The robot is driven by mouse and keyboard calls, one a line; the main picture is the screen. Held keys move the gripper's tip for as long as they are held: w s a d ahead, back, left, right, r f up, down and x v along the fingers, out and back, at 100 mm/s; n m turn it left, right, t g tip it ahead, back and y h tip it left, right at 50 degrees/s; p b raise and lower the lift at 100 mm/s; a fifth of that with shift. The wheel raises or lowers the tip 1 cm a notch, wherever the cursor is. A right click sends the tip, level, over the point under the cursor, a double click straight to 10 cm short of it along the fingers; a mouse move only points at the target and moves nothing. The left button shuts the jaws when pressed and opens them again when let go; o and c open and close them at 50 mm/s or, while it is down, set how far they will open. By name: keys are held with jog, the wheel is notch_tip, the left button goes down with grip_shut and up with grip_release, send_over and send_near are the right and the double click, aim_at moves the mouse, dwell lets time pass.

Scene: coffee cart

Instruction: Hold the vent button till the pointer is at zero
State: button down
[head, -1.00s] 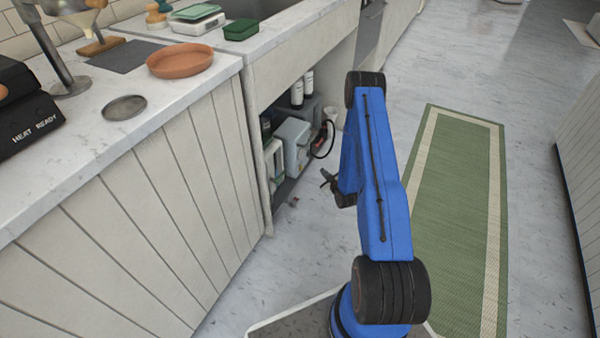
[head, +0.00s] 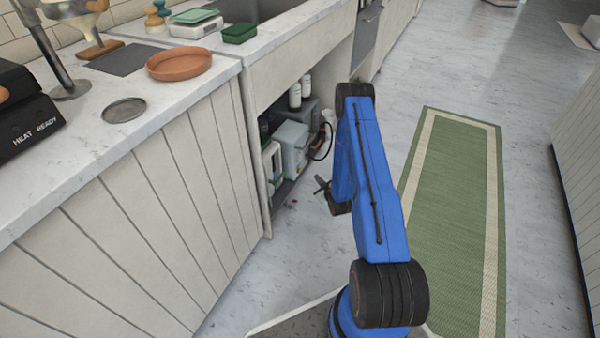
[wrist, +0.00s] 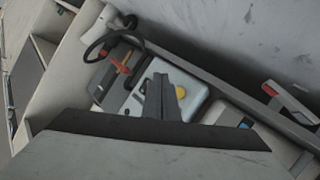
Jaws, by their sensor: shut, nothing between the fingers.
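A pale box-like unit (head: 292,142) stands in the open bay under the counter. In the wrist view the pale unit (wrist: 202,95) has a round yellow spot (wrist: 180,93) on its face, which may be the vent button. No gauge pointer can be made out in either view. My gripper (head: 322,186) is shut and empty, in front of the bay and apart from the unit. In the wrist view my gripper's fingers (wrist: 160,98) cover part of the unit's face, just left of the yellow spot.
A black hose and a red part (wrist: 122,69) sit beside the unit. White bottles (head: 296,96) stand behind it. A green mat (head: 455,210) lies on clear floor at right.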

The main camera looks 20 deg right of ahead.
jog(key=w+a, duration=0.3)
jog(key=w, duration=0.2)
jog(key=shift+a, duration=0.4)
jog(key=shift+w+a, duration=0.15)
dwell(1.8)
jog(key=shift+w+a, duration=0.15)
jog(key=shift+w, duration=0.05)
jog(key=shift+w+a, duration=0.3)
jog(key=shift+w, duration=0.1)
dwell(2.2)
jog(key=shift+s+d, duration=0.1)
jog(key=shift+s, duration=0.05)
jog(key=shift+s+d, duration=0.45)
jog(key=shift+s, duration=0.15)
jog(key=shift+s+d, duration=0.1)
dwell(0.3)
jog(key=shift+s+d, duration=0.7)
jog(key=shift+s, duration=0.25)
jog(key=shift+s+d, duration=0.7)
jog(key=shift+s, duration=0.2)
